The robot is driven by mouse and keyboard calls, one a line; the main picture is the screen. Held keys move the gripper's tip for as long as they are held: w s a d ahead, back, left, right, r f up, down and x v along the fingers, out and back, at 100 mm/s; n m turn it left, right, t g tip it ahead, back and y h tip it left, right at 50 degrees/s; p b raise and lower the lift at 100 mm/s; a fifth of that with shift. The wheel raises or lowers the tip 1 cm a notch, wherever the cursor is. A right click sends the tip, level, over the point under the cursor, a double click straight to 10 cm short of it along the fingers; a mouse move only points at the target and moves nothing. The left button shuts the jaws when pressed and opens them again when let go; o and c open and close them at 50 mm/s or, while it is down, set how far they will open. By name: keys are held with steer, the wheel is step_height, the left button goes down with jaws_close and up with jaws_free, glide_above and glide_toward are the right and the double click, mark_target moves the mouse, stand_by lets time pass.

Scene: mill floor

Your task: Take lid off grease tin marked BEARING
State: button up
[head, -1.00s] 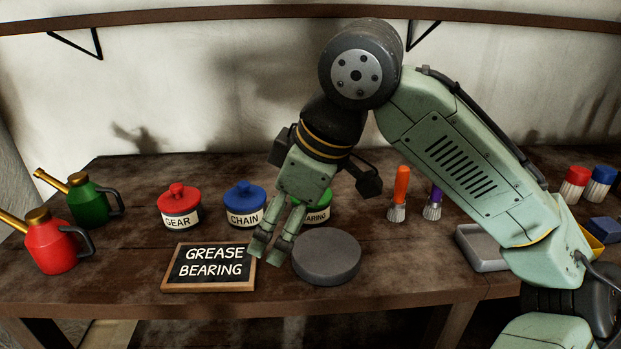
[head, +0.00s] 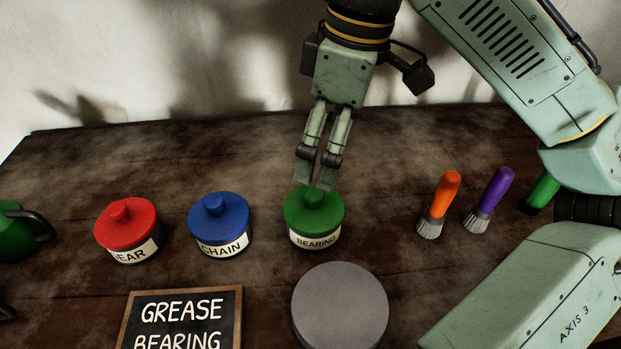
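The BEARING tin (head: 314,235) has a dark body, a white label and a green lid (head: 297,213) with a round knob (head: 313,196). It stands on the bench just right of centre, and the lid is seated on it. My gripper (head: 316,183) points down above this tin. Its two fingers are a little apart with a narrow gap between them. The fingertips overlap the top of the knob in the view. I cannot tell whether they touch it. The lid is not lifted.
A CHAIN tin (head: 220,222) and a GEAR tin (head: 128,230) stand to the left. A grey disc (head: 340,308) lies in front, beside a GREASE BEARING sign (head: 182,322). A green can (head: 20,233) is far left.

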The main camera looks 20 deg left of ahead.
mark_target(315, 194)
steer(key=f, duration=0.5)
steer(key=shift+s+a, duration=0.1)
steer(key=shift+a, duration=0.25)
steer(key=shift+a+f+p, duration=0.2)
steer(key=shift+f, duration=0.7)
steer(key=shift+a+f+p, duration=0.2)
steer(key=shift+f, duration=0.75)
steer(key=shift+a+f+p, duration=0.2)
steer(key=shift+f, duration=0.7)
steer(key=shift+c, duration=0.2)
steer(key=c, duration=2.2)
steer(key=shift+c, duration=0.3)
